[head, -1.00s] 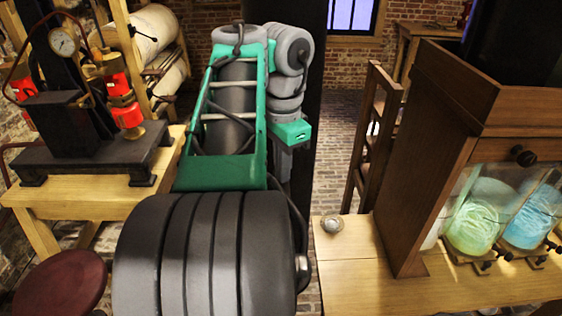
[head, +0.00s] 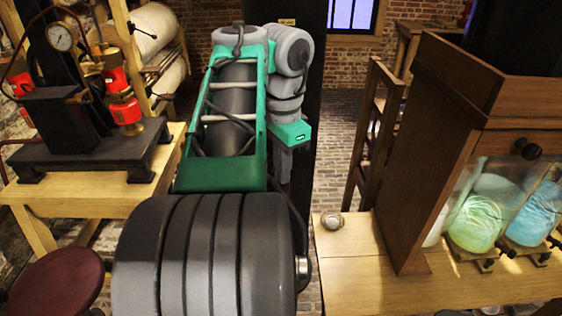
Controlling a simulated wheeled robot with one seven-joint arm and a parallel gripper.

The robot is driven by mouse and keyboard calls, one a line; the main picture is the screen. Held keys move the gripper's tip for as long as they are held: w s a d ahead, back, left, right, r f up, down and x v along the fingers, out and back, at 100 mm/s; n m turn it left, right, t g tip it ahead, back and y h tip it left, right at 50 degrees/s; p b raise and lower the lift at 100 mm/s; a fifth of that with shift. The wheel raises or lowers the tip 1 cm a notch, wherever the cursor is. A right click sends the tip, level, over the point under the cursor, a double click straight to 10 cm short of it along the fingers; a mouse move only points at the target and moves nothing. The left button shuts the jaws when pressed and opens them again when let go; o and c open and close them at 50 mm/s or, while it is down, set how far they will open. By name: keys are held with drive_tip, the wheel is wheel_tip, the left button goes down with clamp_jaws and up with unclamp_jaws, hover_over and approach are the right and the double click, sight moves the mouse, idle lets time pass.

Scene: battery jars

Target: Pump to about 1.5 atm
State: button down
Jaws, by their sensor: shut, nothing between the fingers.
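A black apparatus with a round white-faced gauge (head: 59,37) stands on a wooden table (head: 85,198) at the left; it looks like the pump. The gauge's needle is too small to read. Red cylinders with brass fittings (head: 121,100) are fixed to it, and its black base (head: 95,157) rests on the tabletop. My arm, green and grey, rises in the middle of the head view. My gripper's fingers do not show.
A dark red stool (head: 57,282) stands at the lower left. At the right, a wooden table (head: 385,285) holds a wooden cabinet (head: 432,150), glass jars with green (head: 474,222) and blue (head: 530,215) contents, and a small round metal object (head: 332,221). A wooden chair (head: 374,135) stands behind.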

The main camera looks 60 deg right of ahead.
wheel_tip(320, 180, down, 12)
drive_tip(key=b, duration=1.1)
wheel_tip(320, 180, up, 15)
drive_tip(key=p, duration=1.5)
drive_tip(key=shift+f, duration=0.45)
wheel_tip(320, 180, down, 14)
drive_tip(key=b, duration=1.4)
wheel_tip(320, 180, up, 14)
drive_tip(key=p, duration=1.4)
drive_tip(key=shift+r, duration=0.1)
